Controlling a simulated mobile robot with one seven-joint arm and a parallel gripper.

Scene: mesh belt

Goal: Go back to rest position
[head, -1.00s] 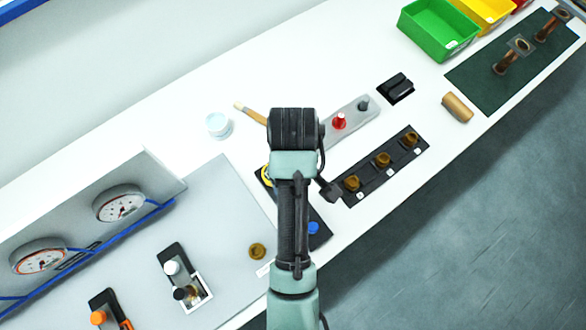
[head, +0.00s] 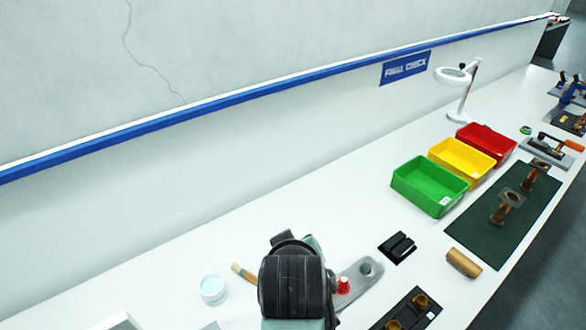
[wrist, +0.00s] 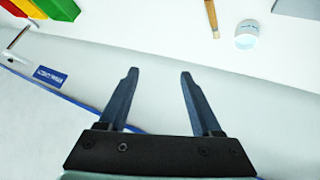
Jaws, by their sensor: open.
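My gripper (wrist: 158,75) shows in the wrist view with its two dark fingers spread apart. It is open and nothing is between the fingers. It hangs over the white bench top and back wall, apart from every object. In the head view my arm rises at the bottom middle and its dark joint hides part of the bench; the fingers are hidden there.
A white cup (head: 213,289) and a wooden-handled brush (head: 243,273) lie left of my arm. A grey plate with a red knob (head: 343,286) is just right of it. Green (head: 428,186), yellow (head: 461,163) and red (head: 486,144) bins stand farther right.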

